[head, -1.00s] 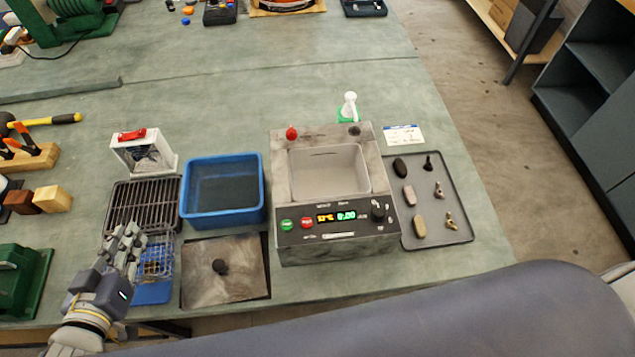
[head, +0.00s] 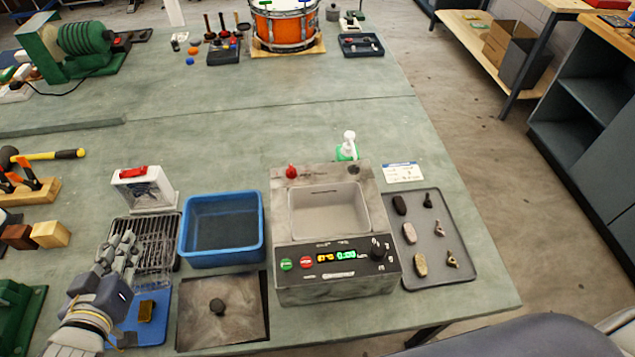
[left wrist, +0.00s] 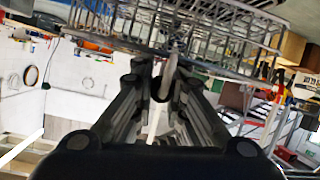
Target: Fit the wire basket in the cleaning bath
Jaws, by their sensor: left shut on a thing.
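The wire basket (head: 156,262) is silver mesh and hangs from my left gripper (head: 128,250). In the head view it overlaps the dark slatted rack and the top of the blue pad. My left gripper is shut on the basket's rim or handle; the fingers hide the exact grip. In the left wrist view the basket (left wrist: 205,32) spreads across the top, beyond the fingertips (left wrist: 165,80). The cleaning bath (head: 330,281) is a grey box with an open, empty-looking basin (head: 327,209), to the right of the basket. My right gripper is not in view.
A blue tub (head: 222,259) stands between basket and bath. A blue pad (head: 160,330) bears a brass block (head: 146,312). A grey tray (head: 437,271) with several small parts lies right of the bath.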

